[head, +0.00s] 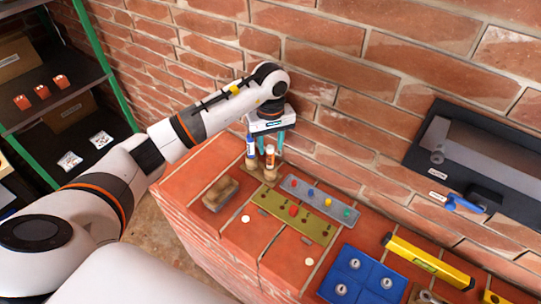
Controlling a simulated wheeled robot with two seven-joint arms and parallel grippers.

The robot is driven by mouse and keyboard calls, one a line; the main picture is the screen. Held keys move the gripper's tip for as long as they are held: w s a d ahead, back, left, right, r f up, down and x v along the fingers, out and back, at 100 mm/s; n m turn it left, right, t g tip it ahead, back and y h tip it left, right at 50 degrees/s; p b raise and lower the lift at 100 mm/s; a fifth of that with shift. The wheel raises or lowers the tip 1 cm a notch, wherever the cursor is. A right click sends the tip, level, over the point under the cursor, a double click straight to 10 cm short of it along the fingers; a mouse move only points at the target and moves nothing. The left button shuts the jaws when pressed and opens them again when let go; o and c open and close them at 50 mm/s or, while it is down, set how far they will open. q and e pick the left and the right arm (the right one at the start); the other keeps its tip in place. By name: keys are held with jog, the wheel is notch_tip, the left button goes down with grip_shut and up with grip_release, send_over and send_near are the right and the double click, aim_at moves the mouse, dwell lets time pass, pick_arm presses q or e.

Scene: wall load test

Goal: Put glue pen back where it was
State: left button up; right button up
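My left gripper (274,146) reaches in over the back left of the brick ledge, pointing down, its teal fingers partly hidden. Just below it stand two upright pen-like items: a white and blue one (251,146) and an orange-brown one with a pale label (270,156). Each stands in or by a small tan holder (251,164). I cannot tell for sure which one is the glue pen. The orange-brown one is close to the fingers; whether they touch it is unclear. My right gripper is not in view.
On the brick ledge (190,172) are a tan block (220,193), a grey plate (318,199) and an olive plate (297,212) with coloured knobs, a blue panel (362,272) and a yellow level (428,262). A dark wall box (478,152) hangs at right. Shelves stand at left.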

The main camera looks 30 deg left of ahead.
pick_arm(q)
notch_tip(320, 180, up, 6)
jog(key=shift+r+b, duration=0.15)
jog(key=shift+b, duration=0.85)
jog(key=shift+r, duration=0.65)
